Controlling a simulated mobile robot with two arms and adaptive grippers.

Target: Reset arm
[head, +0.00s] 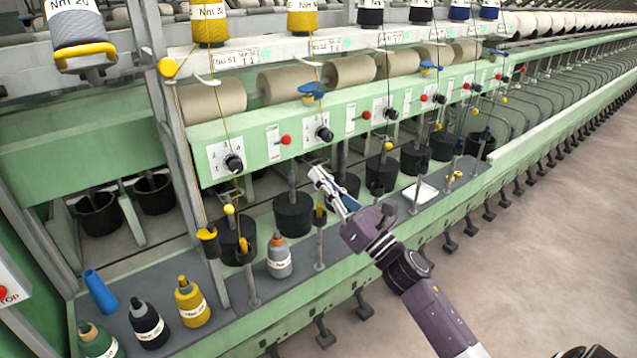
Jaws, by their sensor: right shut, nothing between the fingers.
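My right gripper (322,178) reaches in from the lower right of the head view. Its arm (405,270) is stretched out over the front ledge of the spinning frame (350,245). The fingertips are near the row of black pots, below the green panel with the knobs (235,163). The gripper is shut and I see nothing held in it. Whether it touches a pot behind it I cannot tell. My left gripper is not in view.
On the grey shelf at lower left stand a yellow bottle (192,303), a black bottle (148,326) and a green one (97,341), near a blue cone (99,291). A grey bottle (279,257) stands on the ledge. Open floor (560,240) lies at right.

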